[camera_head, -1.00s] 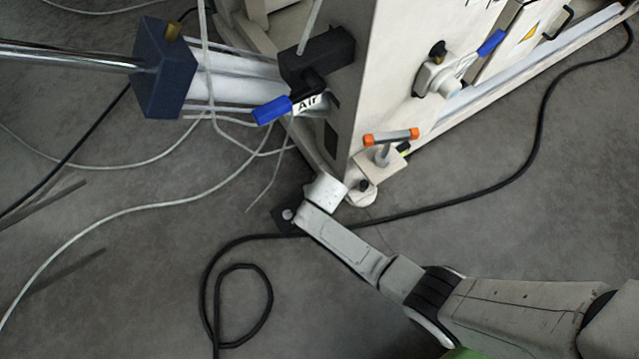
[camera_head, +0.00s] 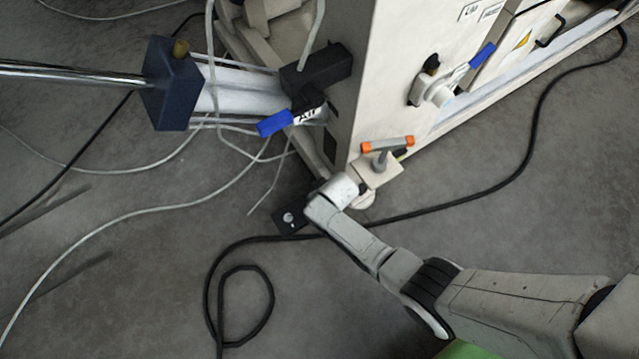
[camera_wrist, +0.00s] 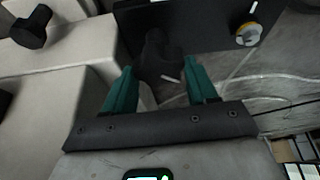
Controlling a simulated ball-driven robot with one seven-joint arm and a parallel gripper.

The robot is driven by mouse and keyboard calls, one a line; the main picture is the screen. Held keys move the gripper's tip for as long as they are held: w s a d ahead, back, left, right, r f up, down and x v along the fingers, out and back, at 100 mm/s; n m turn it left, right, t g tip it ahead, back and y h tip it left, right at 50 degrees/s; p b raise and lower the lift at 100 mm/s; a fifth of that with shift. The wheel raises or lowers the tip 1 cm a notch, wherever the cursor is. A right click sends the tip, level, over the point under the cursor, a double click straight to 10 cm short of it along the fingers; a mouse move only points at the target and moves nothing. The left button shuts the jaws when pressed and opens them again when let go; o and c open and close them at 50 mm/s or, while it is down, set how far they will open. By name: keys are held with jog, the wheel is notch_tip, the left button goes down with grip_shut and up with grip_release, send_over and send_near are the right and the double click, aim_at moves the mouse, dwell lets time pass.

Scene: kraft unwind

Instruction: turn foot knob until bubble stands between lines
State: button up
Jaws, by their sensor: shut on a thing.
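A black lobed knob (camera_wrist: 160,58) stands between the two teal fingers of my gripper (camera_wrist: 160,84) in the wrist view; the fingers are shut on it. In the head view my gripper's jaws are hidden behind my wrist at the machine's near foot corner. No bubble or lines can be made out.
The cream machine cabinet (camera_head: 377,75) rises behind the corner, with an orange-ended T-bar (camera_head: 388,145) close by. A second black knob (camera_wrist: 32,27) is at upper left in the wrist view. A black cable (camera_head: 490,192) crosses the floor; open floor lies in front.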

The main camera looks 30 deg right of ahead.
dwell(0.4)
jog(key=o, duration=0.8)
jog(key=shift+r, duration=0.1)
jog(key=p+v, duration=0.7)
jog(key=v, duration=0.3)
jog(key=shift+s+d+r, duration=0.1)
jog(key=shift+s+r, duration=0.1)
jog(key=shift+s, duration=0.05)
